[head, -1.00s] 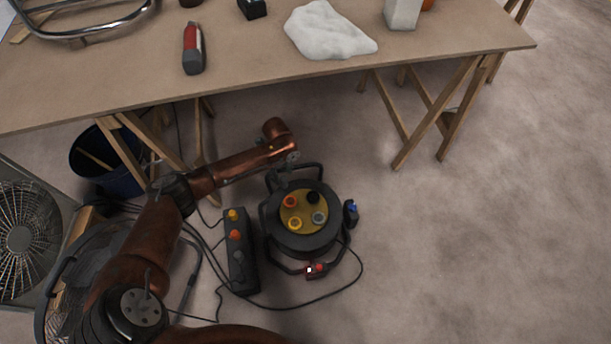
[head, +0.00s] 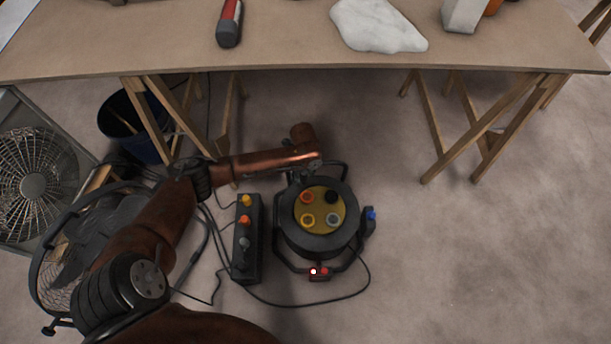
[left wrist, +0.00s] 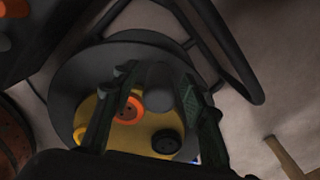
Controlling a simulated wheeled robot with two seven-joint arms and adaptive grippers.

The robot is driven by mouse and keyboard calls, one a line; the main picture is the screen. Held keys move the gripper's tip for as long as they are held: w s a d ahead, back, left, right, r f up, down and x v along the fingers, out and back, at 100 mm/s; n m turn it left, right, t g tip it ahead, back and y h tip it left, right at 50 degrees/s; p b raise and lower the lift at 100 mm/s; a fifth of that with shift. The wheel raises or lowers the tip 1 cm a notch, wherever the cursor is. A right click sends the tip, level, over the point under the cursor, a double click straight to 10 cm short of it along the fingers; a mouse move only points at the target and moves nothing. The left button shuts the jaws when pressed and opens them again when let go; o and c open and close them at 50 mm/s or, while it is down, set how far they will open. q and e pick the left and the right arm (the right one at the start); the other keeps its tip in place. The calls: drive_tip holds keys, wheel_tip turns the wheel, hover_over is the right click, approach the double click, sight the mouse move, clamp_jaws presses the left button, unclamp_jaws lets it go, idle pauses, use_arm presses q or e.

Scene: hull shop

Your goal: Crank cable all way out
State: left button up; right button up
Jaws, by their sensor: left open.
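The black cable reel (head: 318,242) stands on the floor, its yellow face with several round sockets turned up. A black cable (head: 369,285) runs from it in a loop over the floor to the left. My left gripper (head: 312,170) is over the reel's far rim, mostly hidden behind my wrist in the head view. In the left wrist view, its two fingers (left wrist: 152,85) are open, one on each side of a grey rounded knob (left wrist: 160,101) above the reel face. I cannot tell whether they touch it. My right gripper is not in view.
A black box (head: 246,262) with coloured knobs stands left of the reel. Fans (head: 33,186), a dark bucket (head: 118,118) and a trestle table (head: 300,62) are around it. The floor (head: 480,260) to the right is clear.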

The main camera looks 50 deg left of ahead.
use_arm(q)
clamp_jaws()
idle(0.5)
